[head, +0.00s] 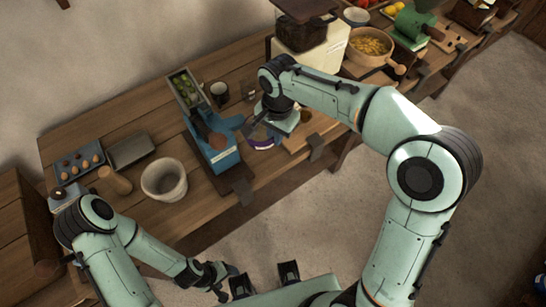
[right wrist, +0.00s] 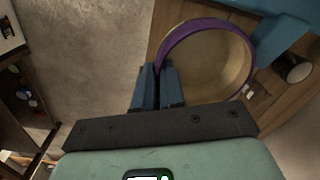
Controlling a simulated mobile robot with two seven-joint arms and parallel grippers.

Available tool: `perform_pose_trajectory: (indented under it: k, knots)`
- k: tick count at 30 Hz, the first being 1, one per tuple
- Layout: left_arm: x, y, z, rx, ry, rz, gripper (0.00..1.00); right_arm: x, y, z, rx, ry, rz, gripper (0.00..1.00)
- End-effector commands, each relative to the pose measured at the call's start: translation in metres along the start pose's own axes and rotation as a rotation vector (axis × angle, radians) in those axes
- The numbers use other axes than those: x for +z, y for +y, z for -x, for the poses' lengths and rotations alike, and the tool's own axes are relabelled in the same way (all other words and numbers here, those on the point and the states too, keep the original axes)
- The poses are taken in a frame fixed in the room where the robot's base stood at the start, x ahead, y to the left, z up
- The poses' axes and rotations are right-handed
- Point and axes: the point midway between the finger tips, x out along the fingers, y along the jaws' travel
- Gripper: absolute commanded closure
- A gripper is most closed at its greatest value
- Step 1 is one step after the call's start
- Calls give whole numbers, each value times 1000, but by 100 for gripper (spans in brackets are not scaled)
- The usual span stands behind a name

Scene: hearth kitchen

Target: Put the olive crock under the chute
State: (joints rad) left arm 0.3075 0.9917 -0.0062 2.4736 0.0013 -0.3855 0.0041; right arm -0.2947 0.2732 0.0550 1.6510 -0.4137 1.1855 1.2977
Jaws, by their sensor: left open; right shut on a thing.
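The olive crock, taken to be the round purple-rimmed pot (head: 262,143), sits on the bench just right of the blue device (head: 222,161). The right wrist view shows its purple rim (right wrist: 188,27) and empty-looking tan inside. My right gripper (head: 254,128) reaches down to it and is shut on its rim, the blue fingers (right wrist: 160,72) pinching the near-left edge. Part of the crock is hidden by the gripper in the head view. A trough of green olives (head: 185,86) rises behind the blue device. I cannot clearly tell which part is the chute. My left gripper (head: 264,279) is open and empty before the bench.
A dark cup (head: 219,93) stands behind the blue device. A pale bowl (head: 164,180), a wooden cylinder (head: 115,181) and a dark tray (head: 131,149) are at the left. Bare bench lies left of the device.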

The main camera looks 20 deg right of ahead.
Motion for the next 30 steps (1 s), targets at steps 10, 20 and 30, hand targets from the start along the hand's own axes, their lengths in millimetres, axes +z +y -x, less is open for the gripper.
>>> perform_pose_trajectory:
  k: [10,20,30]
  knots:
    - [2,-4,-9,-1,-4,1,32,0,2,-77,0,-1,0,100]
    - [3,-5,-12,-2,-5,2,32,0,4,-114,1,-2,1,100]
    - [3,-5,-13,-2,-6,2,32,0,3,-126,-3,1,1,100]
